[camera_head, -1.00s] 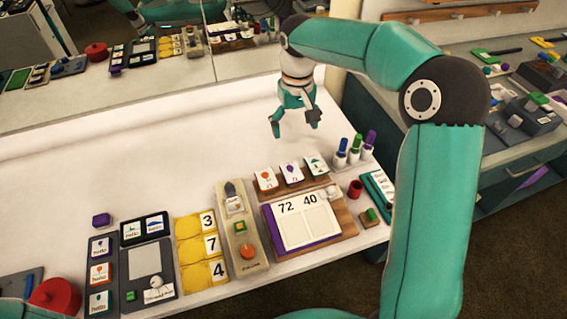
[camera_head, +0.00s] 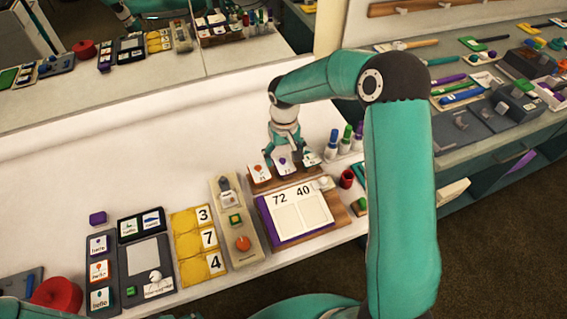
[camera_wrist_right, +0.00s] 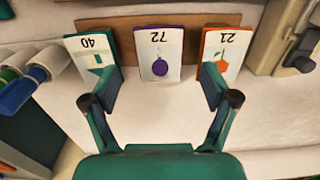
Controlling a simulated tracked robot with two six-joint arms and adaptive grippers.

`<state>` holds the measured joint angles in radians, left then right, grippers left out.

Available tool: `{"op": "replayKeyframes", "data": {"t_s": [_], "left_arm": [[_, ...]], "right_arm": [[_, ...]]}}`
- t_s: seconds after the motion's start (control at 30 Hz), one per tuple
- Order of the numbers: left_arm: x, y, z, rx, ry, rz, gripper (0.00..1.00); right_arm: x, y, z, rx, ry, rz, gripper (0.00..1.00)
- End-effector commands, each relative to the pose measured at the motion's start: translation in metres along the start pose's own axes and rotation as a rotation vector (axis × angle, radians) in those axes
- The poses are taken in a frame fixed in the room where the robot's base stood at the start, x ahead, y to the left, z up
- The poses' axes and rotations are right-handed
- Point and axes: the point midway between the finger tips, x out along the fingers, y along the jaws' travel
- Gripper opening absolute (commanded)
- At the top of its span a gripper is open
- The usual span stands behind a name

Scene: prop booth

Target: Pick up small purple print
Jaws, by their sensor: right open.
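The small purple print (camera_head: 284,168) is a white card with a purple picture, standing in the middle of a wooden rack. In the right wrist view the purple print (camera_wrist_right: 159,62) reads 72 upside down. An orange-picture print (camera_head: 260,172) stands on one side and a green-picture print (camera_head: 309,158) on the other. My right gripper (camera_wrist_right: 160,82) is open and empty. In the right wrist view its fingertips lie on either side of the purple print, with no contact seen. In the head view it hangs just behind the rack. My left gripper is not in view.
The wooden rack (camera_wrist_right: 127,19) stands behind a board marked 72 and 40 (camera_head: 297,215). Upright markers (camera_head: 346,139) and a red cup (camera_head: 347,179) stand to the right. A wooden strip with coloured buttons (camera_head: 237,222) lies to the left.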

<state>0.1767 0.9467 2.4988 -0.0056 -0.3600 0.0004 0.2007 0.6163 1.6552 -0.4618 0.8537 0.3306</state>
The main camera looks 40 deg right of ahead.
Motion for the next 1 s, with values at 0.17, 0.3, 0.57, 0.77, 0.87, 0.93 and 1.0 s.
{"op": "replayKeyframes", "data": {"t_s": [0.17,0.3,0.57,0.77,0.87,0.93,1.0], "left_arm": [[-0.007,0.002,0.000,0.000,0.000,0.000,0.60],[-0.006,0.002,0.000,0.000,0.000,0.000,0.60],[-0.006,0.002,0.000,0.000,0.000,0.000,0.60],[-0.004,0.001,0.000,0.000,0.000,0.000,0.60],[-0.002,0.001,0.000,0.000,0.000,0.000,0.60],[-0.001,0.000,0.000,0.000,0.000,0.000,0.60],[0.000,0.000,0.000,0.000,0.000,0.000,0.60]], "right_arm": [[0.021,0.000,0.000,0.001,-0.002,0.000,0.85],[0.025,0.001,0.000,0.002,0.002,0.000,0.85],[0.025,0.001,0.000,0.002,0.001,0.000,0.85],[0.026,0.001,0.000,0.003,0.001,0.000,0.85],[0.027,0.002,0.000,0.003,0.001,0.000,0.85],[0.028,0.002,0.000,0.003,0.001,0.000,0.85],[0.029,0.002,0.000,0.003,0.001,0.000,0.85]]}}
